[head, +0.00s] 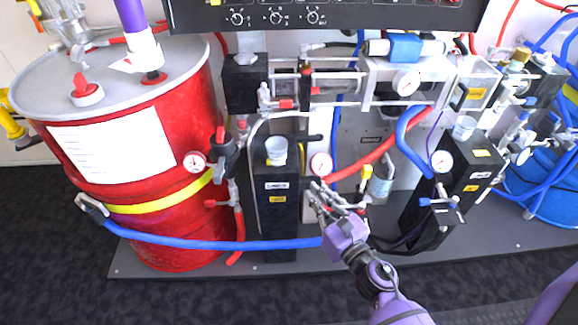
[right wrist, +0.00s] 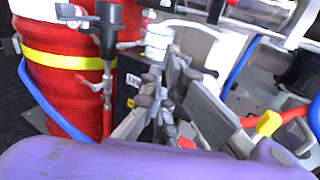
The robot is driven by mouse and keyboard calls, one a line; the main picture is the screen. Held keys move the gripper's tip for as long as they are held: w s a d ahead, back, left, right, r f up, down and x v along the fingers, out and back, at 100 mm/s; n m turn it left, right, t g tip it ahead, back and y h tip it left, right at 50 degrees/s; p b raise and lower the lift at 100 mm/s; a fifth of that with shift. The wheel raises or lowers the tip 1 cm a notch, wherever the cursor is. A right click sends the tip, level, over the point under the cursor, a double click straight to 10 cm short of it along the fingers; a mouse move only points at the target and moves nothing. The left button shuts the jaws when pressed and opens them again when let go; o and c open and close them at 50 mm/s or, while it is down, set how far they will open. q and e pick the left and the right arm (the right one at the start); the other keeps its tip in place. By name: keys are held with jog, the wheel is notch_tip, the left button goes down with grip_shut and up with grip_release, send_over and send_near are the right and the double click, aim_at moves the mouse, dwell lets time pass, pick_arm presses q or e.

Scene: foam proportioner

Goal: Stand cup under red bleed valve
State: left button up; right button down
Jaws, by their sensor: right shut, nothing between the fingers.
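A small pale cup (head: 276,152) stands upright on top of the left black box (head: 278,218); it also shows in the right wrist view (right wrist: 158,42), just beyond the fingertips. A second pale cup (head: 464,127) stands on the right black box (head: 452,190). A small valve with a red handle (head: 286,104) sits above the left cup on the metal frame. Other red handles are in view, so I cannot tell which is the bleed valve. My right gripper (head: 316,192) is shut and empty, right of the left black box; it also shows in the right wrist view (right wrist: 170,72). My left gripper is not in view.
A red drum (head: 180,240) with a grey lid stands at left. A blue hose (head: 200,242) runs in front of the left black box. A gauge (head: 320,165) is close to my right gripper.

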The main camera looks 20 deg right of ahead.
jog(key=p, duration=0.2)
send_near(275, 146)
jog(key=shift+w+a+r, duration=0.2)
jog(key=shift+w+a, duration=0.05)
jog(key=shift+w, duration=0.4)
jog(key=w+b, duration=0.1)
jog(key=w, duration=0.1)
jog(key=w+b, duration=0.1)
jog(key=w, duration=0.1)
jog(key=w+a+b, duration=0.1)
jog(key=w+b, duration=0.1)
jog(key=shift+w+a+f, duration=0.1)
jog(key=shift+w+f, duration=0.1)
jog(key=shift+f, duration=0.1)
jog(key=shift+w+r, duration=0.1)
jog(key=shift+w, duration=0.3)
jog(key=shift+r, duration=0.15)
